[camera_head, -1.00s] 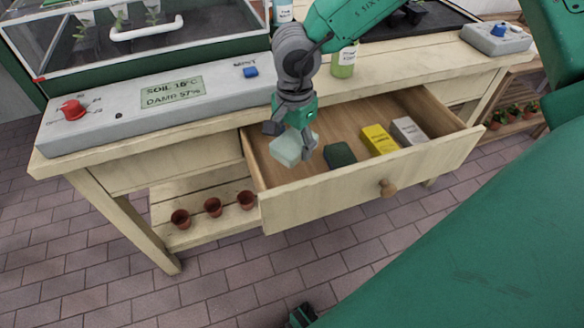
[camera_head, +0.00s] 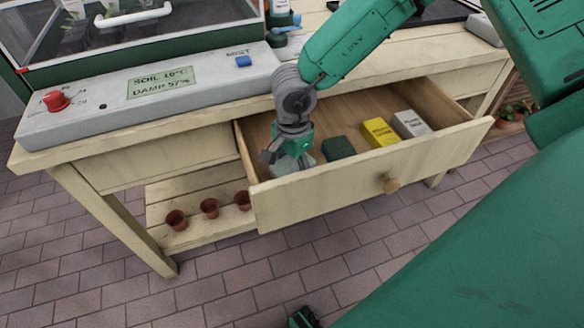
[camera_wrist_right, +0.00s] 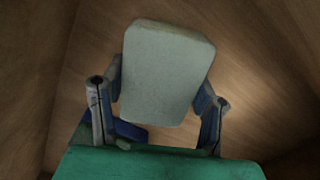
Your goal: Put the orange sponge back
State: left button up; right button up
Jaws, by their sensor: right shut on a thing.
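No orange sponge shows in these views. My right gripper (camera_head: 287,160) is shut on a pale grey-green block (camera_head: 305,162), which looks like a sponge. It holds the block low inside the left end of the open drawer (camera_head: 330,190). In the right wrist view, the pale block (camera_wrist_right: 167,75) sits tilted between the two fingers of the right gripper (camera_wrist_right: 162,92), above the wooden drawer floor. Whether the block touches the floor I cannot tell.
A dark green block (camera_head: 338,147), a yellow box (camera_head: 379,132) and a white box (camera_head: 410,124) lie in the drawer to the right. A grey control panel (camera_head: 150,90) stands on the bench. Small pots (camera_head: 209,208) stand on the lower shelf.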

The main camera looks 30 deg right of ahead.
aim_at(289, 166)
jog(key=o, duration=1)
jog(key=shift+a+r, duration=0.15)
jog(key=shift+a, duration=0.4)
pick_arm(q)
jog(key=r+p, duration=0.4)
jog(key=shift+a, duration=0.4)
pick_arm(e)
notch_tip(289, 166, up, 12)
jog(key=shift+d+f, duration=0.1)
jog(key=shift+d, duration=0.05)
pick_arm(q)
jog(key=shift+d, duration=0.2)
pick_arm(e)
jog(key=shift+d, duration=0.25)
pick_arm(q)
jog(key=shift+r, duration=0.15)
pick_arm(e)
jog(key=shift+a, duration=0.1)
